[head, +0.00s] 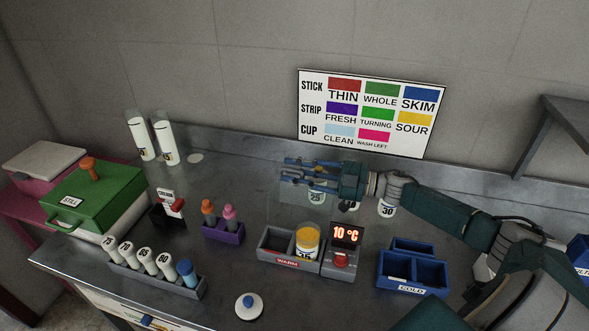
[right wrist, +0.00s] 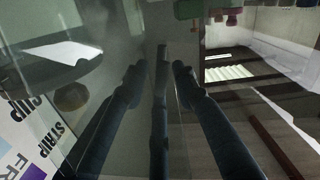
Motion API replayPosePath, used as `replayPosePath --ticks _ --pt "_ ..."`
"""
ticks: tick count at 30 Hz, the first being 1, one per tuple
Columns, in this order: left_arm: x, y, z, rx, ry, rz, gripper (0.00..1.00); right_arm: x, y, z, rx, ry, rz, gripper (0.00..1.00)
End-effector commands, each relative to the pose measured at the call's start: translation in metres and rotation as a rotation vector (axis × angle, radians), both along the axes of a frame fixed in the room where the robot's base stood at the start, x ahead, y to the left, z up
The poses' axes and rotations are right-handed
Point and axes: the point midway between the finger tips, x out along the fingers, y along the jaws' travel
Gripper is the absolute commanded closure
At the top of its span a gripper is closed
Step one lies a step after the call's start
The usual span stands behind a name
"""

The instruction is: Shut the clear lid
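The clear lid (head: 292,212) is a faint see-through pane. It stands raised behind the grey box marked WARM (head: 277,256), which holds a jar with yellow contents (head: 307,240). My right gripper (head: 287,171) reaches in from the right behind the box, at the upper part of the pane, with its fingers pointing left. Its dark fingers lie close together and hold nothing I can see. In the right wrist view, a clear pane (right wrist: 110,55) shows beside the fingers (right wrist: 159,70). I cannot tell whether they touch it. My left gripper is out of view.
A red 10 °C display (head: 345,235) stands right of the warm box. A blue COLD box (head: 410,275) is farther right. A purple holder (head: 222,233), a tube rack (head: 158,280) and a green box (head: 95,200) are left. A colour chart (head: 370,112) hangs on the wall.

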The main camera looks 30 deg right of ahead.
Motion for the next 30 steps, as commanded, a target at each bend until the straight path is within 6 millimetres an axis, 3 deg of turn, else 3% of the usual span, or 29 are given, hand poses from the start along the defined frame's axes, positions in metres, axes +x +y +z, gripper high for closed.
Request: replayPosePath --ticks 8,12,13,23,30 --pt "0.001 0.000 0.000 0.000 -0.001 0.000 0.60 0.001 0.001 0.000 0.000 0.000 0.000 0.72" --pt "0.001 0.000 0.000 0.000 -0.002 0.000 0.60 0.001 0.001 0.000 0.000 0.000 0.000 0.98" --pt "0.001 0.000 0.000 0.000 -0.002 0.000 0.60 0.001 0.001 0.000 0.000 0.000 0.000 1.00" --pt "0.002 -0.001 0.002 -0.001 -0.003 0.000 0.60 0.001 0.001 0.001 -0.007 -0.004 0.000 1.00" --pt "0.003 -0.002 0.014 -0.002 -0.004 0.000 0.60 -0.005 0.008 0.012 -0.063 -0.054 0.001 1.00"
